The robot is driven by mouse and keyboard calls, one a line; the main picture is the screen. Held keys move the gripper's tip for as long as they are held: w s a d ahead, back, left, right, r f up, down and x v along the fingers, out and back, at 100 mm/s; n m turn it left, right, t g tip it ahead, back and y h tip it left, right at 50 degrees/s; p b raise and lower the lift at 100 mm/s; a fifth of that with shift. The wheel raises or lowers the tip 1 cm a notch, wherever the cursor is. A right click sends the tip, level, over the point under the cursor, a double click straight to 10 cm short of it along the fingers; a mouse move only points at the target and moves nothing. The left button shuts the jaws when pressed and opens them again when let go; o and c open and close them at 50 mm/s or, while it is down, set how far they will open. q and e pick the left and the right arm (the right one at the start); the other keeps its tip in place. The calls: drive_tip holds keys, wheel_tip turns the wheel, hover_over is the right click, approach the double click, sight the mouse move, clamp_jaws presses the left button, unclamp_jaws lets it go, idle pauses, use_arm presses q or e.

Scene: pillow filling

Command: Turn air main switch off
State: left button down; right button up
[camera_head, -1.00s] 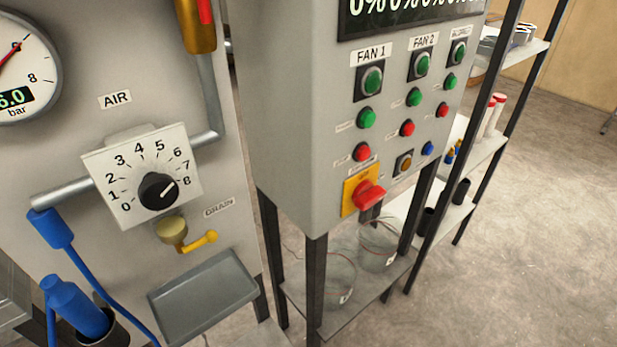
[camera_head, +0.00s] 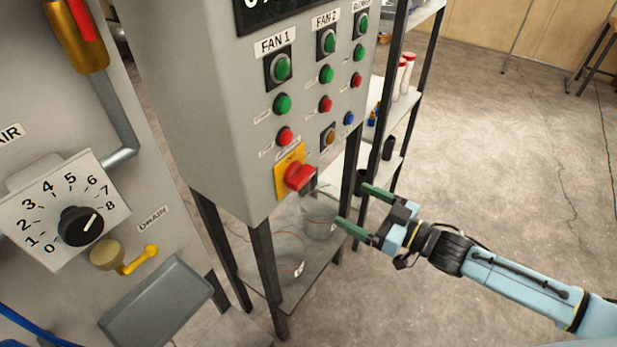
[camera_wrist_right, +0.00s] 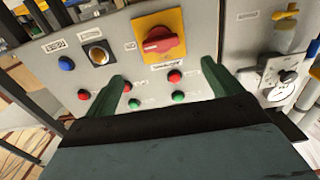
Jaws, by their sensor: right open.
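A red rotary switch (camera_head: 298,177) on a yellow plate sits low on the grey control cabinet. It shows large in the right wrist view (camera_wrist_right: 163,42), between and beyond the fingertips. An AIR dial with a black knob (camera_head: 80,227) is on the panel at the left. Its white mark points up and right, near 7 to 8. My right gripper (camera_head: 356,206) is open and empty, to the right of and apart from the red switch. Its green fingers also show in the right wrist view (camera_wrist_right: 164,85). My left gripper is out of view.
Green and red buttons (camera_head: 283,103) are above the red switch, with an orange button (camera_head: 328,137) and a blue button (camera_head: 349,118) to its right. A yellow drain valve (camera_head: 140,260) is at lower left. Clear containers (camera_head: 320,215) stand under the cabinet. Open floor lies right.

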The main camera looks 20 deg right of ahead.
sight(307, 180)
drive_tip(key=x, duration=1.3)
drive_tip(key=shift+w+a+r, duration=0.1)
drive_tip(key=c, duration=1)
